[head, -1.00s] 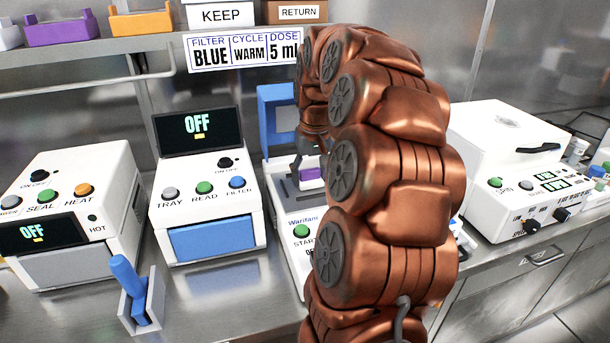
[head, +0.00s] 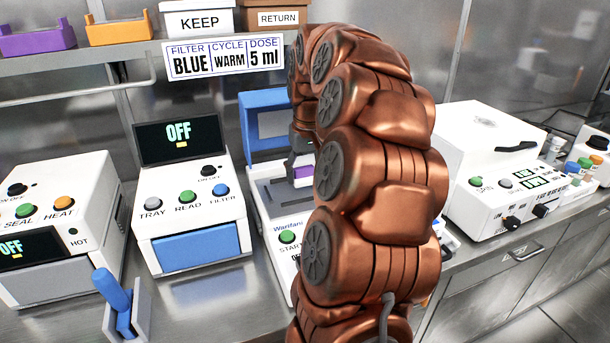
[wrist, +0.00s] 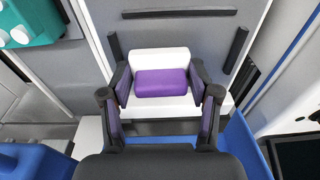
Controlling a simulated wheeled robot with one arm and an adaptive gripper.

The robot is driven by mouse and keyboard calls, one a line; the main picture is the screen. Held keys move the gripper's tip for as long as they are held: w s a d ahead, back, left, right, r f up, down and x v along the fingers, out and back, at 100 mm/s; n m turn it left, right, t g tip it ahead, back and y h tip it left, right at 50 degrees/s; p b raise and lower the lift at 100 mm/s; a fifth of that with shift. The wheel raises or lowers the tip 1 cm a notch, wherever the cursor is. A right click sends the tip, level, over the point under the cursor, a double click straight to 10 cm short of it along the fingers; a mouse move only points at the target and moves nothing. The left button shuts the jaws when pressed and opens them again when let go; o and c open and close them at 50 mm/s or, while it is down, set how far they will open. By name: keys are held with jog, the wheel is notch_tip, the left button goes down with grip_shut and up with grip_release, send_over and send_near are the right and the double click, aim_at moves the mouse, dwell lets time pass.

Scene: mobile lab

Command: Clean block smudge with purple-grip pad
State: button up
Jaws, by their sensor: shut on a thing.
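The pad with the purple grip (wrist: 161,83) is white with a purple handle on top. My gripper (wrist: 160,76) is shut on it, one finger at each side. In the head view the purple grip (head: 302,171) shows at my gripper's end, partly behind my arm. The pad is over the grey bed (head: 268,197) of the white machine with the raised blue lid. In the wrist view the grey surface (wrist: 181,32) around the pad has dark raised bars. I cannot tell whether the pad touches it. No smudge is discernible.
A white machine with a blue drawer (head: 196,247) stands to the left, with a sealing machine (head: 60,190) beyond. A blue-handled tool in a grey holder (head: 122,305) stands in front. A white lidded machine (head: 490,150) is at right. A shelf runs above.

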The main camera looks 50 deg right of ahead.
jog(key=shift+r+p, duration=0.7)
jog(key=shift+r, duration=1.45)
jog(key=shift+r, duration=0.1)
jog(key=shift+r+p, duration=0.65)
jog(key=shift+r, duration=0.7)
